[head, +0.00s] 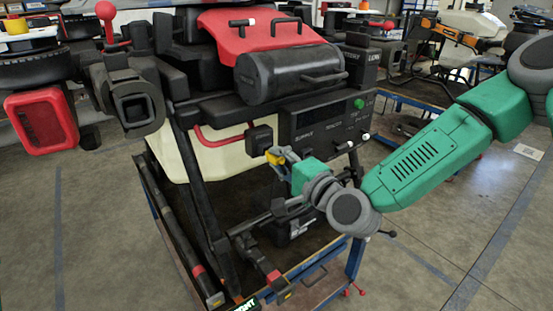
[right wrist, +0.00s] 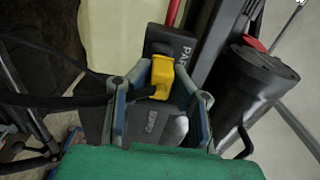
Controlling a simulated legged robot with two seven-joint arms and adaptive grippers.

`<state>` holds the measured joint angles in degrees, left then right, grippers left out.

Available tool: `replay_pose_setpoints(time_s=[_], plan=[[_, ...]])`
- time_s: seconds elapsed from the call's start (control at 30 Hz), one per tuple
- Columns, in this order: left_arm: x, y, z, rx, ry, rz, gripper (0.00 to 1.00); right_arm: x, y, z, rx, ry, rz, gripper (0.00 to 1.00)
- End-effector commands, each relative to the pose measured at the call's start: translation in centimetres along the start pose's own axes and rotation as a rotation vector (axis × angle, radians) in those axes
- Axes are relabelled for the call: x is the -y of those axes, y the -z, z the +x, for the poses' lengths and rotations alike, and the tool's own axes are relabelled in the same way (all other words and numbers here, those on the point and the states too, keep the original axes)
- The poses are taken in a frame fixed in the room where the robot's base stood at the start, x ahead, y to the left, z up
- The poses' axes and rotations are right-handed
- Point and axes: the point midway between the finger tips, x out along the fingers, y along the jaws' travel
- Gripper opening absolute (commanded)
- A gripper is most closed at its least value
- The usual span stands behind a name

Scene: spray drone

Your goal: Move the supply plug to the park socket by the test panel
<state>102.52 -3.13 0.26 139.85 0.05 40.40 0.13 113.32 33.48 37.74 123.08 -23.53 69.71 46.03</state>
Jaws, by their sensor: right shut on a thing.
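My right gripper (head: 277,156) comes in from the right and is shut on the yellow supply plug (head: 273,158). In the right wrist view the plug (right wrist: 161,76) sits between the two fingers, with a black cable running off to the left. The park socket, a black block (head: 260,138) with a red tube, is beside the test panel (head: 322,121). In the right wrist view the block (right wrist: 171,45) shows part of a "PAR" label right beyond the plug. I cannot tell whether plug and socket touch. My left gripper is not in view.
A black cylinder (head: 290,73) lies above the panel, also seen in the right wrist view (right wrist: 242,92). The drone's dark frame leg (head: 200,190) and cream tank (head: 212,155) are left of the socket. A blue-framed cart (head: 352,262) stands below.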

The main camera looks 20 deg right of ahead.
Motion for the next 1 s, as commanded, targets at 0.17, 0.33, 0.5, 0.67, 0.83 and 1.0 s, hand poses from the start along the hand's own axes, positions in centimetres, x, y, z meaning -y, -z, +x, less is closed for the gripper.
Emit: replay_pose_setpoints(time_s=[0.17, 0.33, 0.5, 0.67, 0.83, 1.0], plan=[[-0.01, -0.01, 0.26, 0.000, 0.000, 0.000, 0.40, -0.07, 0.51, 0.01, -0.002, 0.001, 0.000, 0.00], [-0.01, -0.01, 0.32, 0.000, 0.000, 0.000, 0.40, -0.07, 0.61, 0.03, -0.001, 0.000, -0.001, 0.00], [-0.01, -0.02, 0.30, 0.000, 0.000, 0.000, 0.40, -0.05, 0.58, 0.04, -0.001, 0.000, -0.001, 0.00], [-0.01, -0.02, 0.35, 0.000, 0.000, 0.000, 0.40, -0.08, 0.64, 0.14, -0.001, 0.001, 0.000, 0.00], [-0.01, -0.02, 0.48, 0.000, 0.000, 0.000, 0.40, -0.12, 0.61, 0.52, 0.000, 0.000, -0.001, 0.00], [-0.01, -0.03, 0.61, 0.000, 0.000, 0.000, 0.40, -0.12, 0.61, 0.95, 0.000, 0.001, -0.001, 0.00]])
